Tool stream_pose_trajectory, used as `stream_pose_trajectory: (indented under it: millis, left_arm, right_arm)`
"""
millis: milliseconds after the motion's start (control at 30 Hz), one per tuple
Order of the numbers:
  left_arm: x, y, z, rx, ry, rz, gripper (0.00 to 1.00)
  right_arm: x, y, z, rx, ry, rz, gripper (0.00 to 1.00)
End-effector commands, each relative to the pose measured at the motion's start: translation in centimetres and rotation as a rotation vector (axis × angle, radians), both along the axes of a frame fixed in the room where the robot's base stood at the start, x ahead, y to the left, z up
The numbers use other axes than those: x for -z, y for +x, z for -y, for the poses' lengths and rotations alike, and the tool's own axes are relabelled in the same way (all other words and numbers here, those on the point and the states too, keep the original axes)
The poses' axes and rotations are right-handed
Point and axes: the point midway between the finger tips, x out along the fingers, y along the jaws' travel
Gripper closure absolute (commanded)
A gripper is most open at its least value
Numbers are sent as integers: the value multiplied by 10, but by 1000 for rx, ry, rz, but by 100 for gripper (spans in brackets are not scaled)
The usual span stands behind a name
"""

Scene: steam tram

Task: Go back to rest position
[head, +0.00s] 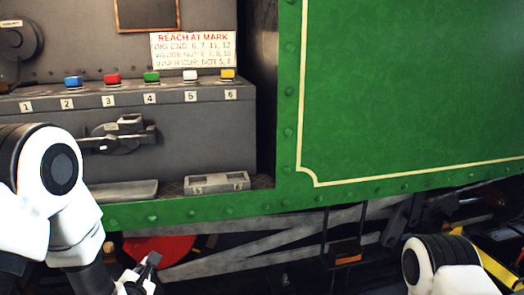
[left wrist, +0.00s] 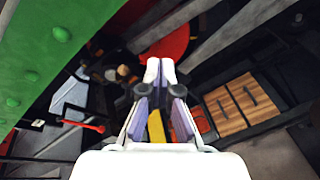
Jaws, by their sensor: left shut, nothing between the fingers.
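My left gripper (head: 143,277) is low in the head view, below the green lower edge of the tram and in front of a red round part (head: 165,250). In the left wrist view the left gripper (left wrist: 160,66) has its fingertips together, with nothing between them. The red part also shows beyond the fingertips in that view (left wrist: 178,43). My right arm shows only as a white joint at the bottom right of the head view. The right gripper is out of view.
A grey box with several coloured buttons numbered 1 to 6 (head: 180,135) stands above the green edge beam (head: 150,215). A green panel (head: 410,85) fills the right. Grey rods (head: 265,240) cross underneath. A wooden-topped box (left wrist: 240,103) lies below.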

Motion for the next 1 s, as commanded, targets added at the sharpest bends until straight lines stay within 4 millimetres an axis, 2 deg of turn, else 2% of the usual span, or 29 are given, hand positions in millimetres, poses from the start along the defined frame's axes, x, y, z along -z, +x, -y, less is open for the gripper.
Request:
stream_pose_trajectory:
  millis: [33,100,167,200,267,300,400,500,533,700,900,933,1000]
  left_arm:
    - [47,-17,2,14,12,-109,100]
    - [104,-47,5,61,84,-271,100]
    - [150,-77,9,133,176,-418,100]
    - [178,-101,11,200,251,-521,100]
    - [217,-140,15,329,376,-674,100]
    - [240,-168,18,445,471,-775,100]
    - [280,-238,26,812,721,-975,100]
    - [295,-283,31,1178,934,-1043,100]
    - [296,-292,33,1278,990,-1042,100]
    - [295,-319,38,1740,1258,-944,100]
    - [295,-334,40,2148,1520,-725,100]
    - [273,-333,40,2151,1526,-721,100]
    - [247,-333,40,2145,1523,-725,100]
  right_arm:
    - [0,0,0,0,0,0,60]
    - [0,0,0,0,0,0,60]
    - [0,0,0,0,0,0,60]
    - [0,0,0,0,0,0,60]
    - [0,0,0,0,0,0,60]
    - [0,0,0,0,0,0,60]
    - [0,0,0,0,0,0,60]
    - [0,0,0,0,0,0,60]
    - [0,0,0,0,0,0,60]
    - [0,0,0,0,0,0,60]
    - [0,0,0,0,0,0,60]
    - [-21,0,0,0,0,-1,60]
    - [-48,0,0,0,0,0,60]
